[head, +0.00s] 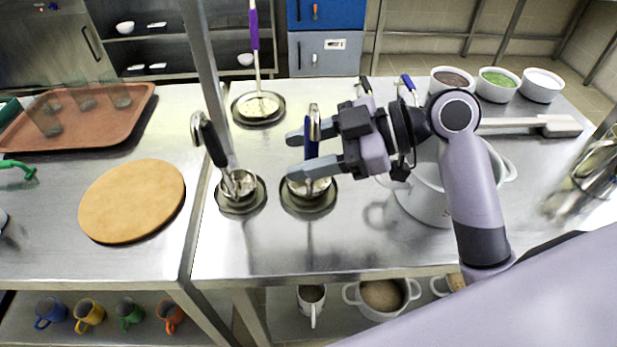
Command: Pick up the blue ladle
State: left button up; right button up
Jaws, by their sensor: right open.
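The blue ladle (312,148) stands upright in a round dark-rimmed holder (310,207) on the steel counter, its metal hook at the top and its bowl low in the holder. My right gripper (292,154) is open, its fingers pointing left. In the picture the blue handle lies across the gap between the two fingers, near the palm side of the tips. I cannot tell whether a finger touches it. The lower finger hides part of the ladle near the bowl. My left gripper is not in view.
A black-handled ladle (211,143) stands in a holder close on the left; a purple-handled ladle (254,32) stands behind. A large pale pot (425,203) is under my right arm. Several small bowls (498,85) stand at the back right. The counter front (300,248) is clear.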

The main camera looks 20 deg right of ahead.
jog(key=shift+w+a+f, duration=0.2)
jog(key=shift+a+f, duration=0.05)
jog(key=shift+a, duration=0.25)
grip_shut()
dwell(1.1)
